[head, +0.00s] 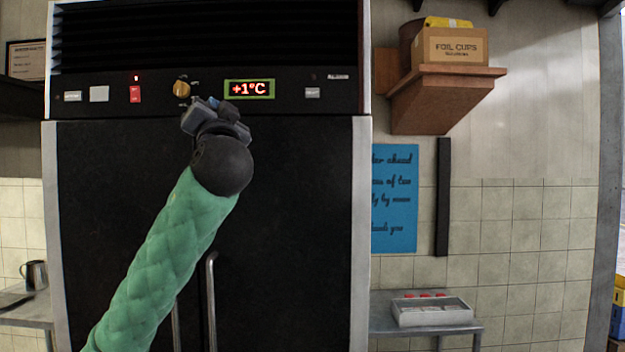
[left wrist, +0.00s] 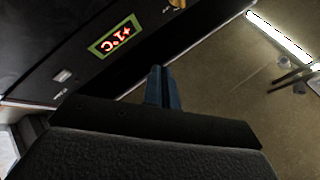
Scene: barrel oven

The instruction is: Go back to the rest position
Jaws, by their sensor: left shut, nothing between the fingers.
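My left gripper (head: 208,112) is raised in front of the control panel of a tall black cabinet (head: 290,200). Its arm, in a green quilted sleeve, comes up from the lower left. The gripper is shut and empty, just right of and below an orange-yellow knob (head: 181,89). In the left wrist view the shut fingers (left wrist: 158,85) show as a dark blue bar, with the panel's display (left wrist: 117,37) beyond them to the upper left. I cannot tell whether the fingers touch the panel. My right gripper is not in view.
The display (head: 249,89) reads +1°C. A red switch (head: 135,94) sits left of the knob. Long door handles (head: 211,300) stand below. To the right are a wooden shelf (head: 440,95) with a foil cups box (head: 450,47), and a low table with a tray (head: 432,316).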

